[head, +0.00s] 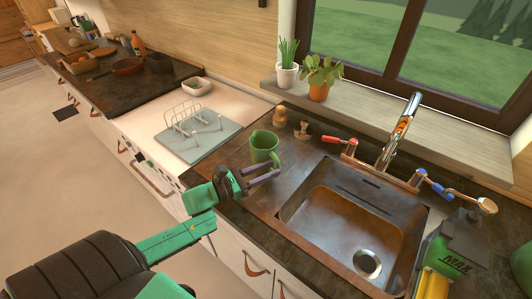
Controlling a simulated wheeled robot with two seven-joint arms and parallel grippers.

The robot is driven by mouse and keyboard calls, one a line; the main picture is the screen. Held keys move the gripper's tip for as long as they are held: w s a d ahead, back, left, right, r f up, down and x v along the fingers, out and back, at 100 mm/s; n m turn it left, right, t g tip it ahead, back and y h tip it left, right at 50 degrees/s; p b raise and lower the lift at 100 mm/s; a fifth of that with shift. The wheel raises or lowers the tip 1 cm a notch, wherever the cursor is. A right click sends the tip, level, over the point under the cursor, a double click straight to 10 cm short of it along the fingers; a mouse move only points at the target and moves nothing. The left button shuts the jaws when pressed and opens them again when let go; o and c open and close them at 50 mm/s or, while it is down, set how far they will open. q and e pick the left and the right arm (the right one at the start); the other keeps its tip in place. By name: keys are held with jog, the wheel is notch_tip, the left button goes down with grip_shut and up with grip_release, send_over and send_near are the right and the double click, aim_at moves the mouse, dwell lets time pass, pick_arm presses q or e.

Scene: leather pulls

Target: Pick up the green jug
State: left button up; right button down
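The green jug (263,149) stands upright on the dark counter, left of the sink.
The sink (335,215) opens right of the jug, with a tap (400,130) behind it. A dish rack (190,122) on a grey mat is at left. Small wooden items (280,116) stand behind the jug.

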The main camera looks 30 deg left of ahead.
aim_at(280, 167)
pick_arm(q)
jog(key=p+x, duration=0.2)
jog(key=x, duration=0.3)
jog(key=shift+w+d+f, duration=0.15)
jog(key=shift+w+d, duration=0.05)
jog(key=shift+d, duration=0.15)
jog(key=shift+w+d+f, duration=0.15)
jog(key=shift+w+f, duration=0.05)
jog(key=shift+w, duration=0.05)
grip_shut()
jog(key=shift+s, duration=0.1)
jog(key=shift+r, duration=0.15)
dwell(0.6)
